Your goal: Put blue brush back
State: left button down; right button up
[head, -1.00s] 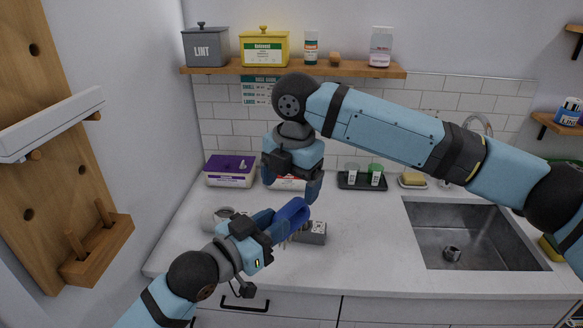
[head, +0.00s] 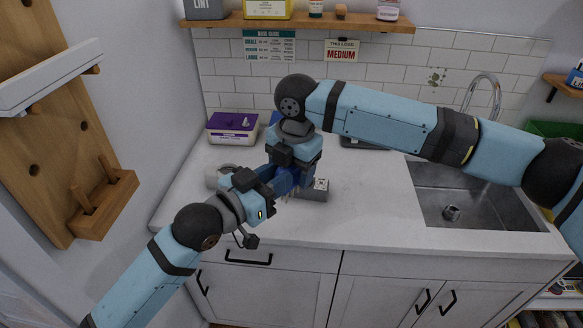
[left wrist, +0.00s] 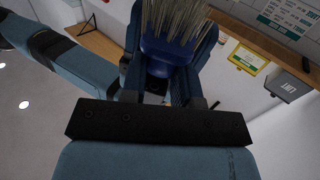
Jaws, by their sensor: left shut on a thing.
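The blue brush (head: 290,178) is held by my left gripper (head: 276,183) above the counter, in the head view. In the left wrist view its dark blue body (left wrist: 166,52) sits between my left gripper's fingers (left wrist: 163,78), with pale bristles (left wrist: 178,18) at the top of the picture. My right gripper (head: 302,176) points down right at the brush and partly covers it. I cannot tell whether its fingers touch the brush or are open.
A grey block-like item (head: 314,190) lies on the counter close behind the brush. A white rounded item (head: 220,174) is left of it. A purple-lidded box (head: 233,127) stands near the wall; the sink (head: 470,205) is right. A wooden peg board (head: 50,150) is at the left.

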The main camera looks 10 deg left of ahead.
pick_arm(q)
jog(key=shift+d, duration=0.1)
pick_arm(e)
jog(key=c, duration=0.5)
pick_arm(q)
jog(key=c, duration=0.8)
grip_release()
jog(key=shift+s, duration=0.1)
pick_arm(e)
jog(key=shift+a+r, duration=0.1)
jog(key=shift+c, duration=0.2)
